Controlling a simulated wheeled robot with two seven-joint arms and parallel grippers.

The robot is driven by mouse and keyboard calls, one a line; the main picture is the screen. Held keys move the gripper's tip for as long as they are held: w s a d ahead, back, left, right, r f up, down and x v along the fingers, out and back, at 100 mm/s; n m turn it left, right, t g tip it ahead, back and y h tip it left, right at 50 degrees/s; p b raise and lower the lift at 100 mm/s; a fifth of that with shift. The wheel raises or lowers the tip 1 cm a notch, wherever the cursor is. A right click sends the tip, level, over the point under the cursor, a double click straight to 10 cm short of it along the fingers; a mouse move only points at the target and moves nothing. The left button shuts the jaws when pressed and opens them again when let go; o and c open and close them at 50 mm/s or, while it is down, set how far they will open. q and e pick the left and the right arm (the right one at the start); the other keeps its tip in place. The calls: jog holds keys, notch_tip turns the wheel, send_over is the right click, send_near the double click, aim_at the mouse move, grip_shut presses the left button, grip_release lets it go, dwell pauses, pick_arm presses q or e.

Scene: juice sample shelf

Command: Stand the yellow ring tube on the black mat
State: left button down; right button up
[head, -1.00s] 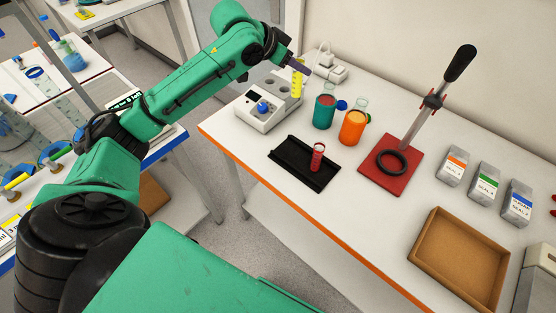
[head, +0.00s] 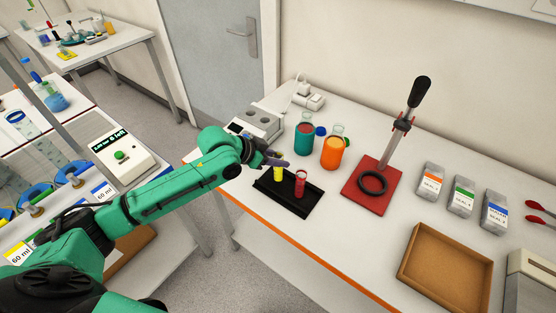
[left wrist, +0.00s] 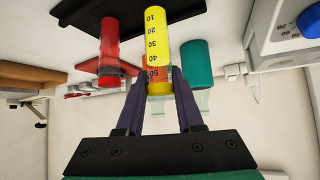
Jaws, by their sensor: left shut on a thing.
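The yellow ring tube (head: 279,174) is in my left gripper (head: 273,160), over the back left part of the black mat (head: 282,198). The left wrist view shows the tube (left wrist: 155,30), yellow with black graduations, between the two dark fingers of the left gripper (left wrist: 158,88). The tube looks about upright in the head view. Its free end overlaps the mat (left wrist: 85,12) in the wrist view; I cannot tell whether it touches. My left arm hides part of the area behind it. My right gripper is not in view.
A red tube (head: 300,183) stands on the mat just right of the yellow one. Teal (head: 304,139) and orange (head: 333,152) bottles stand behind. A white holder (head: 262,120) is at the back left, a red-based stand (head: 368,195) right, a brown tray (head: 440,275) front right.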

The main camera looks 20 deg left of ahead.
pick_arm(q)
jog(key=shift+f, duration=0.9)
jog(key=shift+f, duration=0.15)
jog(key=c, duration=0.5)
grip_release()
jog(key=shift+c, duration=0.2)
jog(key=shift+a+r, duration=0.1)
jog(key=shift+r, duration=0.15)
jog(key=b+v, duration=0.1)
jog(key=v, duration=1)
jog(key=shift+s+r+b, duration=0.25)
jog(key=shift+r+b, duration=0.05)
jog(key=shift+b, duration=0.1)
